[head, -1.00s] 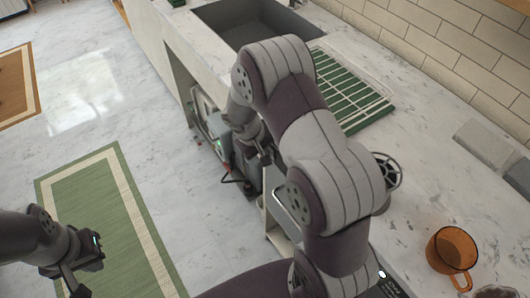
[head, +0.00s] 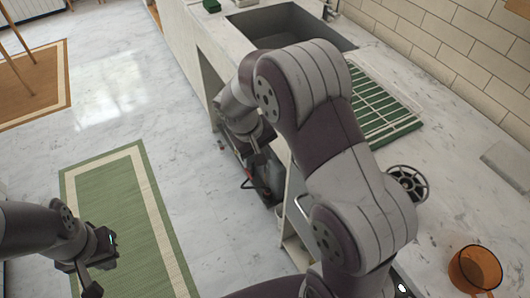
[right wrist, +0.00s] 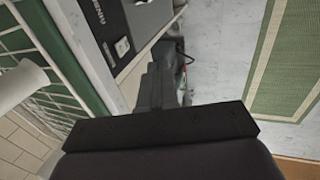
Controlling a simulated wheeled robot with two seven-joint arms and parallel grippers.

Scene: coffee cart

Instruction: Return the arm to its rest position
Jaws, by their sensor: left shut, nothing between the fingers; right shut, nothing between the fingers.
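My right arm (head: 335,150) is bent across the middle of the head view, over the counter edge. Its gripper is mostly hidden there behind its own links. In the right wrist view my right gripper (right wrist: 160,85) shows as dark fingers, shut and empty, pointing up the picture beside the counter edge, with the floor beyond. My left gripper (head: 92,288) is at the lower left of the head view, above the green rug side of the floor. It is shut and empty, and its tips are near the picture's bottom edge.
The marble counter (head: 430,125) runs along the right, with a sink (head: 262,25), a green rack (head: 385,115), a dark round wheel-like item (head: 408,182) and an orange glass mug (head: 474,268). A green rug (head: 125,215) lies on the open floor at left.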

